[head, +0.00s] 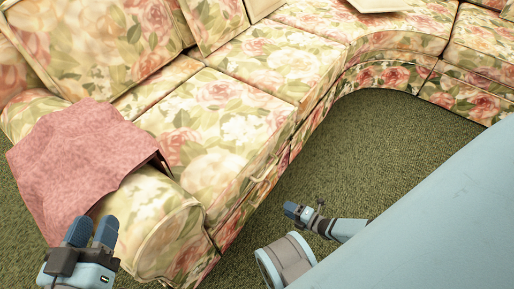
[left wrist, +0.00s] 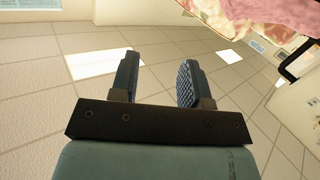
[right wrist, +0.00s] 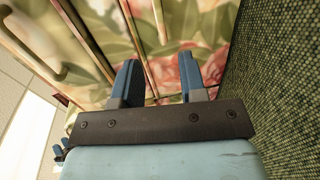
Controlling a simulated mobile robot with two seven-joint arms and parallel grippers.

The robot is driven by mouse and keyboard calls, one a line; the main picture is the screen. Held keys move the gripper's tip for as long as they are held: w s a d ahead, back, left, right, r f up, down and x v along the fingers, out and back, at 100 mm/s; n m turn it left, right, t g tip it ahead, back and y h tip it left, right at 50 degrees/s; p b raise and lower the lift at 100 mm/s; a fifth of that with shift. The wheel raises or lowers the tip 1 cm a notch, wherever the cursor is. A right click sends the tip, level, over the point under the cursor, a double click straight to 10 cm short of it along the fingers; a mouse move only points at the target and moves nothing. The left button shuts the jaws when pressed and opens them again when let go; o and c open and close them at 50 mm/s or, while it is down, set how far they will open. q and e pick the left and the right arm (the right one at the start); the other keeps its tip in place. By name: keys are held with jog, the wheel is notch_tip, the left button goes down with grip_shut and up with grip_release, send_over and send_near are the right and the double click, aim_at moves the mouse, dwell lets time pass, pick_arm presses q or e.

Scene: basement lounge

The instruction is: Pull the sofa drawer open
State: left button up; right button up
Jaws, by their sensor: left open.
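The floral sofa (head: 215,110) fills the left and back of the head view. Its drawer front (head: 246,200) is on the low front face by the near armrest and looks closed. A thin handle (head: 264,172) seems to run along it, small in this view. In the right wrist view a curved bar (right wrist: 32,52), likely that handle, lies left of the fingers. My right gripper (head: 293,211) is open and empty, facing the sofa front (right wrist: 158,45) with a gap in the head view. My left gripper (head: 92,232) is open and empty beside the armrest; its fingers also show in the left wrist view (left wrist: 158,82).
A pink cloth (head: 80,160) drapes over the near armrest (head: 155,232). Green carpet (head: 390,130) is clear in front of the sofa. A pale flat object (head: 378,4) lies on the far seat. My own blue body covers the lower right.

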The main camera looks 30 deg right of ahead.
aim_at(262, 195)
jog(key=b+x, duration=0.5)
jog(key=x, duration=0.8)
jog(key=shift+r, duration=0.1)
pick_arm(q)
jog(key=w+m, duration=0.1)
jog(key=w+a+m+t+h, duration=0.1)
jog(key=m, duration=0.1)
jog(key=shift+w+a+r+m+t, duration=0.1)
jog(key=shift+a+r+m+t, duration=0.2)
jog(key=shift+r, duration=0.05)
pick_arm(e)
grip_shut()
